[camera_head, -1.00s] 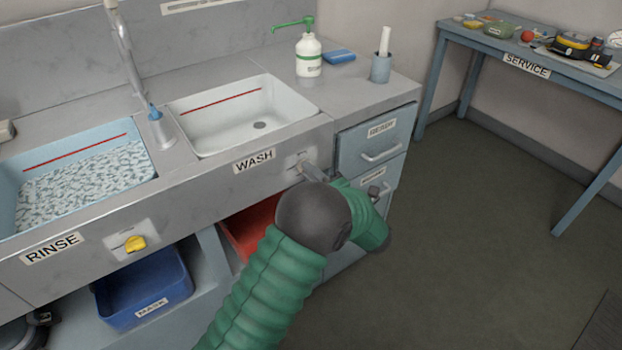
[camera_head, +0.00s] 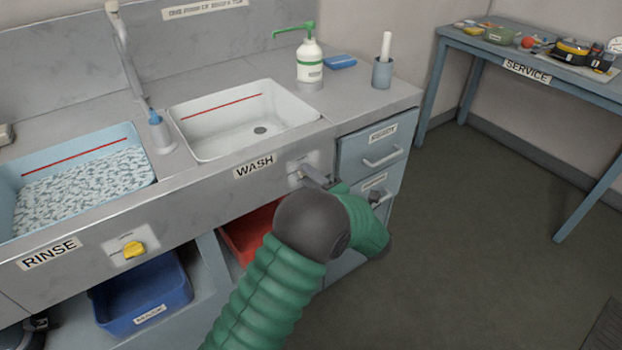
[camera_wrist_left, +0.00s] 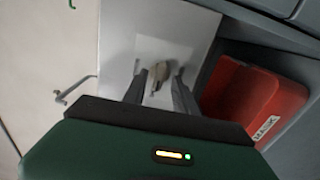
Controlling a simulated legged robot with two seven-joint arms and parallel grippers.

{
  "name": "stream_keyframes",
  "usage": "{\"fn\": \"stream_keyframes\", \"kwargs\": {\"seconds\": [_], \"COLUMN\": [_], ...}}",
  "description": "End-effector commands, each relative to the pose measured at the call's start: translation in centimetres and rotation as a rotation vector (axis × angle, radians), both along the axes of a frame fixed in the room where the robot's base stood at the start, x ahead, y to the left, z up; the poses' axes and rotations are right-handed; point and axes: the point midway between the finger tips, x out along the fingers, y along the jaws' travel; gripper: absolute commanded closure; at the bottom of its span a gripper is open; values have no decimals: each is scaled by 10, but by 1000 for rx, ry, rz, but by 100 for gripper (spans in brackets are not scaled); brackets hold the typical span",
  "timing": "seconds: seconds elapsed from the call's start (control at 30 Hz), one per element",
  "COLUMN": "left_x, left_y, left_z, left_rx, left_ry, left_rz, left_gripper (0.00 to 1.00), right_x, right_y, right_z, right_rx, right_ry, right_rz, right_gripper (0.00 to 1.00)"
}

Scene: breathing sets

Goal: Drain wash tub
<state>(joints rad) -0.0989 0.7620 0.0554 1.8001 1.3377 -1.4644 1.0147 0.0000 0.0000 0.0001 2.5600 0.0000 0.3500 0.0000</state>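The white wash tub (camera_head: 205,148) is set in the counter behind the WASH label (camera_head: 255,166). It has a red line and a dark drain; I cannot make out water in it. Its valve plate (camera_head: 297,162) is on the counter front, right of the label. My left gripper (camera_head: 313,176) is at this plate, its fingers partly hidden by my wrist. In the left wrist view the two fingers (camera_wrist_left: 160,82) stand apart, with a tan knob (camera_wrist_left: 160,74) between their tips and gaps visible beside it. My right gripper is not in view.
The blue rinse tub (camera_head: 138,140), with speckled contents, is at the left, with a yellow knob (camera_head: 134,249) below. A blue bin (camera_head: 150,295) and a red bin (camera_head: 245,238) are under the counter. A pump bottle (camera_head: 310,68) stands behind.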

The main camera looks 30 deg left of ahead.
Motion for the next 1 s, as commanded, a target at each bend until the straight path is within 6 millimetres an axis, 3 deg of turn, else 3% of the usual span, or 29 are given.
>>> {"fn": "stream_keyframes", "kwargs": {"seconds": [0.17,0.27,0.7,0.83,1.0], "left_x": [-1,-5,-51,-60,-64], "left_y": [-4,-16,-128,-148,-156], "left_z": [1,1,0,-1,-1], "left_rx": [0,0,1,-1,0], "left_ry": [0,2,2,1,1], "left_rz": [-1,-4,-4,-2,0], "left_gripper": [66,66,66,66,66], "right_x": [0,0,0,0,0], "right_y": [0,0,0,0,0], "right_z": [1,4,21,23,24], "right_rx": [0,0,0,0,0], "right_ry": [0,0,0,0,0], "right_rz": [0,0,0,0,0], "right_gripper": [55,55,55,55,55]}}
